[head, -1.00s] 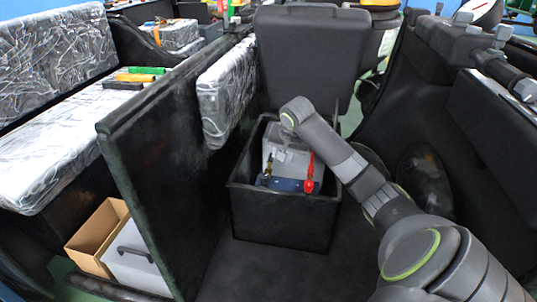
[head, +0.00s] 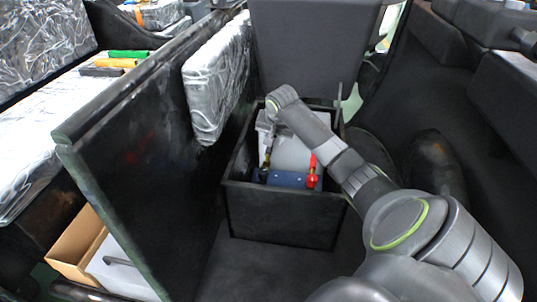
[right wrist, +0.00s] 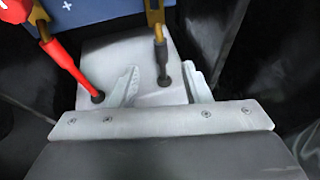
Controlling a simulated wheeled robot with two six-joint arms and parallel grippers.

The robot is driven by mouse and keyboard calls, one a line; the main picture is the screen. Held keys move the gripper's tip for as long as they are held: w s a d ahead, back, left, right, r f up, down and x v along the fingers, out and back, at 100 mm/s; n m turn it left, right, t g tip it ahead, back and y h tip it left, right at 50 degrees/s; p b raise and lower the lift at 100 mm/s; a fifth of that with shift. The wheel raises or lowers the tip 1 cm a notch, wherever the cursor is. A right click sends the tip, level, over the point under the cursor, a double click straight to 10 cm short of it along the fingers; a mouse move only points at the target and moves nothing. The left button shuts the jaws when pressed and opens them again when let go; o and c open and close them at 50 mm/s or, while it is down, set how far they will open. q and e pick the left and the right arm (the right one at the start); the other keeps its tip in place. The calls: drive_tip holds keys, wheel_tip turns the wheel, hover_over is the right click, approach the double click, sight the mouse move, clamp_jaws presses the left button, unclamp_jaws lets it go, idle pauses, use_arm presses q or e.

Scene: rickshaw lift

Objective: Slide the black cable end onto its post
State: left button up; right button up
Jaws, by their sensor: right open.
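The black cable (right wrist: 161,62) rises from a dark hole in a grey surface to a brass-coloured cable end (right wrist: 155,17) at the top of the right wrist view. In the head view the black cable end (head: 265,167) is small, at the left of a blue battery top (head: 287,179). The blue top also shows in the wrist view (right wrist: 95,9). Its post cannot be made out. My right gripper (right wrist: 161,85) is open, with one finger on each side of the black cable. Contact cannot be told. My left gripper is out of view.
A red cable (right wrist: 68,62) stands left of my right gripper; its red end (head: 312,176) shows in the head view. The black box (head: 282,217) walls in the battery. A tall dark panel (head: 150,150) stands to the left.

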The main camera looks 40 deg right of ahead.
sight(268, 152)
drive_tip(key=b+x, duration=0.3)
drive_tip(key=x, duration=0.6)
drive_tip(key=shift+f, duration=0.1)
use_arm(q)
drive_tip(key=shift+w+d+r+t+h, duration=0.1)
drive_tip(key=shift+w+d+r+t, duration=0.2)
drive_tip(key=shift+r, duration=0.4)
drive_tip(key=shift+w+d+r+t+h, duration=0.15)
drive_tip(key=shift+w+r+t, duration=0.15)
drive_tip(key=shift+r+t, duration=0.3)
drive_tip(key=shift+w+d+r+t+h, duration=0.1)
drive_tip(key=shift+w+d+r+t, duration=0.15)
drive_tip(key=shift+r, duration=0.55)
use_arm(e)
drive_tip(key=shift+w+d+f, duration=0.1)
drive_tip(key=shift+w+f, duration=0.15)
drive_tip(key=shift+f, duration=0.2)
drive_tip(key=shift+c, duration=0.2)
clamp_jaws()
